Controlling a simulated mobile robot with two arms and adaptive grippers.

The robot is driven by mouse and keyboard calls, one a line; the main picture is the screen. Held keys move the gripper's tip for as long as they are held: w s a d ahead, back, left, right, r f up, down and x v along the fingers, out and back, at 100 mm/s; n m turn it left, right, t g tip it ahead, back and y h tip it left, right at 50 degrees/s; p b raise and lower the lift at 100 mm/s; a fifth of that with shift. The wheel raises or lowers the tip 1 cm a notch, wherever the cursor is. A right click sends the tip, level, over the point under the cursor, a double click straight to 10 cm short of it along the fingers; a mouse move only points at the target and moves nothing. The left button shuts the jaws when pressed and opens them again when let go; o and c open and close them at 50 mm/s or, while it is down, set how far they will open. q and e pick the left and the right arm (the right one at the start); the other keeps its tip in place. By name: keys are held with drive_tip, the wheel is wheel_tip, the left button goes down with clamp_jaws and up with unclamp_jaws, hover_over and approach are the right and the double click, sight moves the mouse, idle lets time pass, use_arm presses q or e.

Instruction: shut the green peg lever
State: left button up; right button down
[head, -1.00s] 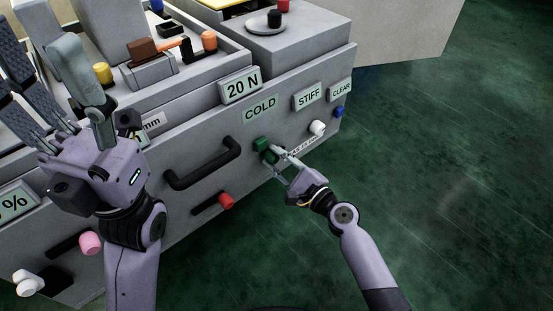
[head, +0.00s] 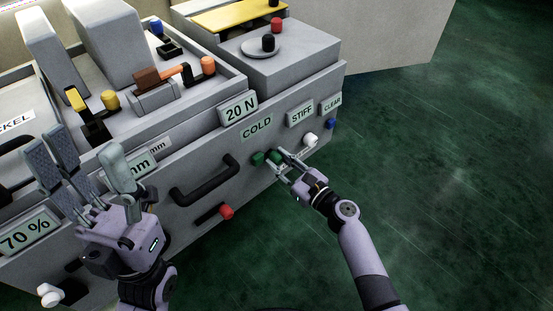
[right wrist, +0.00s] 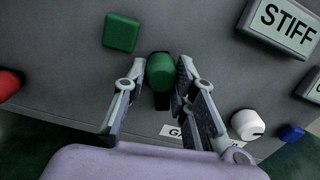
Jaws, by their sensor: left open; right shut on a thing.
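The green peg lever (head: 275,157) is on the grey front panel, below the COLD label (head: 256,127). A green square block (head: 257,158) is just left of it, slightly apart. In the right wrist view the peg's rounded green end (right wrist: 161,72) is between the fingers, with its dark slot partly showing behind, and the block (right wrist: 121,32) is at upper left. My right gripper (head: 280,163) is shut on the peg; its fingers also show in the wrist view (right wrist: 158,88). My left gripper (head: 82,160) is open and empty in front of the machine's left part.
A black handle (head: 205,180) and a red knob lever (head: 226,212) are left of the peg. A white knob (head: 310,139) and a blue knob (head: 331,124) are to its right. Open green floor (head: 440,190) lies at right.

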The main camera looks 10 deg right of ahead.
drive_tip(key=shift+w+d+r+m+p, duration=0.2)
drive_tip(key=shift+r+m+p, duration=0.1)
drive_tip(key=shift+m, duration=0.2)
drive_tip(key=shift+w+d+m+p, duration=0.35)
drive_tip(key=shift+d+m+p, duration=0.2)
drive_tip(key=shift+m+p, duration=0.5)
drive_tip(key=shift+m, duration=0.25)
drive_tip(key=c, duration=1.3)
unclamp_jaws()
drive_tip(key=shift+f, duration=0.1)
drive_tip(key=v, duration=1.2)
